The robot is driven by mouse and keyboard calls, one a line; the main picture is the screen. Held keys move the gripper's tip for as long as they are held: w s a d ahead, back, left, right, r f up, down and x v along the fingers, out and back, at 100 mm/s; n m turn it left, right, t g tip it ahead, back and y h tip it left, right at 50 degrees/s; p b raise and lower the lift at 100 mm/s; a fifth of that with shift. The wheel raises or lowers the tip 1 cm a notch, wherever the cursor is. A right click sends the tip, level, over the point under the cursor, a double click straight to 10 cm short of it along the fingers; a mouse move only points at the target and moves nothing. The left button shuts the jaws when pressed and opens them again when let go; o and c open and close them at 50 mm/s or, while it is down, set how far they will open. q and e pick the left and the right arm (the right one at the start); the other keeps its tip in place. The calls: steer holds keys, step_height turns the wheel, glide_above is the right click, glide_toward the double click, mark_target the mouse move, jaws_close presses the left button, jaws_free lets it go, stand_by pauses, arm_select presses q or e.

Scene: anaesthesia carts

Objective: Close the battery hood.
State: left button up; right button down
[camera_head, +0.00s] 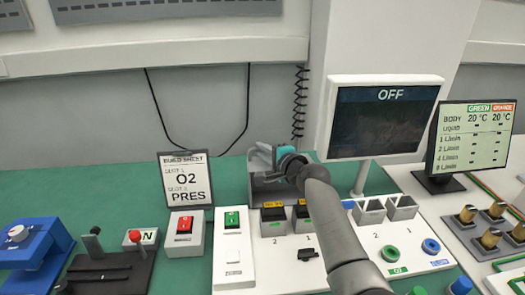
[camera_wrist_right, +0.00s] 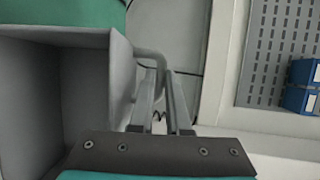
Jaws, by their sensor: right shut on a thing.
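The battery hood is a grey open box-like part (camera_head: 267,194) at the back of the white panel in the head view, partly hidden by my right arm. In the right wrist view the grey hood (camera_wrist_right: 122,75) fills the left side, with a thin bent handle (camera_wrist_right: 148,54) on its edge. My right gripper (camera_wrist_right: 164,85) has its two fingers close together on this handle. In the head view my right gripper (camera_head: 262,160) is over the hood, its fingertips hidden. My left gripper is out of view.
A monitor reading OFF (camera_head: 385,120) stands close to the right of my arm. A build sheet (camera_head: 185,180) stands at the left.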

stand_by(0.4)
steer(key=shift+s+d+r+t, duration=0.15)
steer(key=shift+s+r+t, duration=0.15)
steer(key=shift+s, duration=0.25)
steer(key=shift+n+y, duration=0.3)
steer(key=s+p, duration=0.2)
steer(key=s+d+r+p, duration=0.1)
steer(key=s+p, duration=0.1)
steer(key=s, duration=0.1)
steer(key=s+p, duration=0.2)
steer(key=s, duration=0.1)
steer(key=shift+s+d+r, duration=0.15)
steer(key=shift+d, duration=0.15)
steer(key=c, duration=1.2)
jaws_free()
steer(key=shift+o, duration=0.2)
steer(key=shift+s, duration=0.1)
